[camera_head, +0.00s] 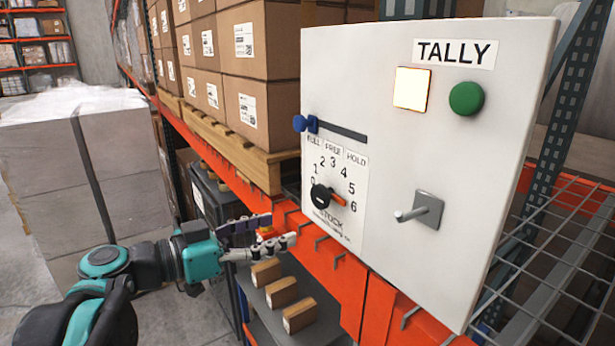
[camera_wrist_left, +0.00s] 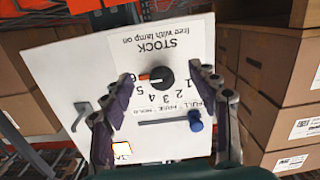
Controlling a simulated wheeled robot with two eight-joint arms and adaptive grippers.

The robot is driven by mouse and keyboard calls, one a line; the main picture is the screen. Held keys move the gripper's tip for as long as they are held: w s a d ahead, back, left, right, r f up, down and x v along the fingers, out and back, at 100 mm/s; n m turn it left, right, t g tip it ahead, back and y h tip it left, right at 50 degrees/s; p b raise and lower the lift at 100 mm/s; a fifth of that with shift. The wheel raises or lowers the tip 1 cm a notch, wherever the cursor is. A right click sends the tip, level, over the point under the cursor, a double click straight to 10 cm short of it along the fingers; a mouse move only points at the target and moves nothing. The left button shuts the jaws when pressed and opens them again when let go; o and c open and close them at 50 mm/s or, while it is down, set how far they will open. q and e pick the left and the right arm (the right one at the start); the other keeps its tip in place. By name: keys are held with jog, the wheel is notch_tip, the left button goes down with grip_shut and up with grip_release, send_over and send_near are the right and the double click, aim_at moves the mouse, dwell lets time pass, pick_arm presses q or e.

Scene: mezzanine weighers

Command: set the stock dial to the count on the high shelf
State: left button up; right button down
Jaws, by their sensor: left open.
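The white TALLY panel (camera_head: 390,45) has a black stock dial (camera_head: 321,196) with an orange-tipped pointer at 6. In the left wrist view the dial (camera_wrist_left: 160,77) appears upside down, between my fingertips in the picture. My left gripper (camera_head: 280,230) is open and empty, apart from the panel, left of and below the dial. A blue slider knob (camera_head: 303,123) sits at the FULL end of its slot. A square lamp (camera_head: 412,88) glows pale yellow, beside a green button (camera_head: 467,98). I cannot tell which boxes make up the high shelf's count. My right gripper is out of view.
Large cartons (camera_head: 270,45) stand on a wooden pallet behind an orange beam. Three small boxes (camera_head: 282,292) lie on a lower grey shelf. A grey lever (camera_head: 420,211) sticks out of the panel. Wire decking (camera_head: 560,255) lies right; a wrapped stack (camera_head: 100,150) stands left.

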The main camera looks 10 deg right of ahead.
pick_arm(q)
jog(key=m+h+p, duration=0.1)
send_near(317, 195)
jog(key=d, duration=0.2)
jog(key=x, duration=0.2)
jog(key=w+p+x, duration=0.1)
jog(key=x, duration=0.2)
jog(key=shift+a+f, duration=0.1)
jog(key=shift+d, duration=0.7)
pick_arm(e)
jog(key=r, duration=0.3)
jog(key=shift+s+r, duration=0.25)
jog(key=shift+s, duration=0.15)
pick_arm(q)
jog(key=shift+w, duration=0.1)
jog(key=c, duration=1.1)
